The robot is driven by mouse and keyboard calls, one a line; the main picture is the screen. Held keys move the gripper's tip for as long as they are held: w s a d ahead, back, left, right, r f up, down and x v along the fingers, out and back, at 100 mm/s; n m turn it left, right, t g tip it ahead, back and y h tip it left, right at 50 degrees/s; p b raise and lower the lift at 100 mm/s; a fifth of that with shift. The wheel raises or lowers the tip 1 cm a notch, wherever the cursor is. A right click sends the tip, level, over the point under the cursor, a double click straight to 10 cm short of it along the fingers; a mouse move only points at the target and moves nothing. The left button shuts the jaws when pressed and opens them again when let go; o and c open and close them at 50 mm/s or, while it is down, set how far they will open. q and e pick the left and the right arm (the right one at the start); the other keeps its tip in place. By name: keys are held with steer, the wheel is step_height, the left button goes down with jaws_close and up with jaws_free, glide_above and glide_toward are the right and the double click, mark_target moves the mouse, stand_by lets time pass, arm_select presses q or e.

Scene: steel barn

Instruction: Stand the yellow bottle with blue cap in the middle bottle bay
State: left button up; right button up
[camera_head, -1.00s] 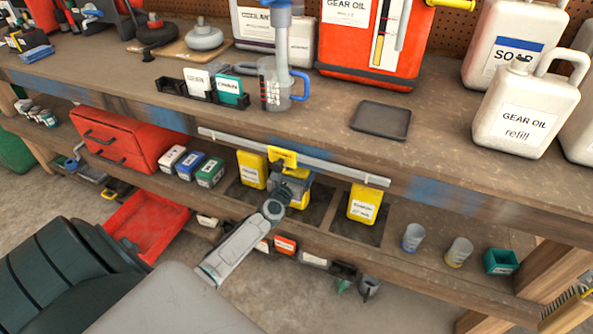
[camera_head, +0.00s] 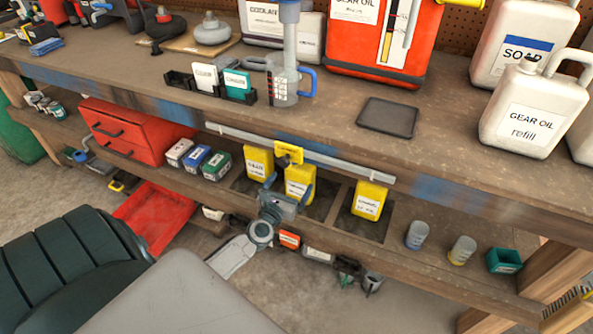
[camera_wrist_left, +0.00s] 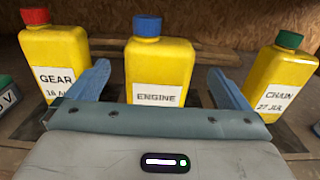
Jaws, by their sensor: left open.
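The yellow bottle with blue cap, labelled ENGINE, (camera_wrist_left: 160,72) stands upright between two other yellow bottles in the left wrist view. In the head view this bottle (camera_head: 298,186) stands at the middle bottle bay (camera_head: 322,207) of the lower shelf; its cap is hidden behind a yellow tag on the rail. My left gripper (camera_head: 288,186) is open in front of it. In the left wrist view its blue fingers (camera_wrist_left: 163,82) are spread to either side, with gaps to the bottle. The bottle's base is hidden by the gripper. My right gripper is not in view.
A red-capped GEAR bottle (camera_wrist_left: 55,58) stands left and a green-capped CHAIN bottle (camera_wrist_left: 281,78) right. A grey rail (camera_head: 340,167) runs along the shelf opening above the bottles. Small boxes (camera_head: 197,158) sit left; cups (camera_head: 417,235) sit right.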

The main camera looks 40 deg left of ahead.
arm_select(q)
steer(key=s+d+m+g+h, duration=0.2)
steer(key=s+d+m+h, duration=0.3)
steer(key=d+m, duration=0.55)
steer(key=s+d+m+g+h, duration=0.2)
steer(key=s+d+m+h, duration=0.35)
steer(key=d+m, duration=0.5)
steer(key=s+a+m+g+y, duration=0.2)
steer(key=s+m+g+y, duration=0.1)
steer(key=s+m, duration=0.6)
steer(key=s+a+m+g+y, duration=0.2)
steer(key=s+m+g+y, duration=0.2)
steer(key=s+m, duration=0.5)
steer(key=shift+a+r+m+g, duration=0.25)
steer(key=shift+a+m+g, duration=0.05)
steer(key=shift+g, duration=0.7)
steer(key=shift+c, duration=0.4)
